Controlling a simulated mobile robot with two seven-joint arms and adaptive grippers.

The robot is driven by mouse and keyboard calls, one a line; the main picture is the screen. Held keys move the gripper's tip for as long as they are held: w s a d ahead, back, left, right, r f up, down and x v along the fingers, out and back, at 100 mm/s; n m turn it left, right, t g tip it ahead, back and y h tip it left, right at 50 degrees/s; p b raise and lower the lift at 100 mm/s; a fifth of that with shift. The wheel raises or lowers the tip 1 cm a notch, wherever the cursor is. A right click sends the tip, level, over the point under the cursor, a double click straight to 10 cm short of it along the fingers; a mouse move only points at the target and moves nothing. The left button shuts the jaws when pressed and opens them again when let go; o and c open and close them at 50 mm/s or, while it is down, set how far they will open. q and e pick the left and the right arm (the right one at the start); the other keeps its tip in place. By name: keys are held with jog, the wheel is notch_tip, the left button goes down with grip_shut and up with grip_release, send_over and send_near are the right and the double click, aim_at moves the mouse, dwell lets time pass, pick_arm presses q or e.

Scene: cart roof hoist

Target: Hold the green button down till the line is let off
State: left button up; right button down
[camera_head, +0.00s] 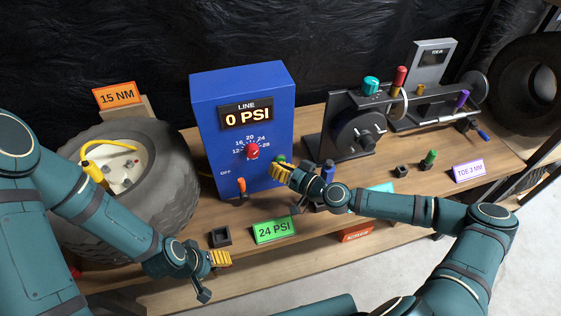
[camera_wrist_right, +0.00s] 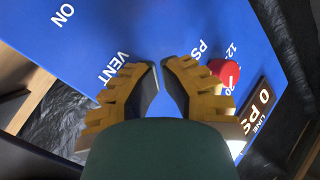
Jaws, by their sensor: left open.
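The blue line unit (camera_head: 216,131) stands on the bench and its display reads 0 PSI. It has a red dial knob (camera_head: 253,151), also in the right wrist view (camera_wrist_right: 224,72), and an orange lever (camera_head: 241,185). The green button (camera_head: 281,159) shows only in part behind my right gripper (camera_head: 280,173). The gripper's fingertips are close to the panel; I cannot tell whether they touch the button. In the right wrist view the fingers (camera_wrist_right: 160,75) converge near the VENT lettering and the button is hidden. My left gripper (camera_head: 221,259) is open and empty over the bench front.
A tyre (camera_head: 170,190) with a yellow hose (camera_head: 92,168) stands at left. A green 24 PSI card (camera_head: 274,231) lies in front of the unit. A grey machine (camera_head: 357,127) and a purple card (camera_head: 468,170) are at right. A small black holder (camera_head: 220,237) is near my left gripper.

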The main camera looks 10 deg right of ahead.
jog(key=shift+s, duration=0.85)
jog(key=s, duration=0.5)
jog(key=shift+d, duration=0.1)
dwell(0.5)
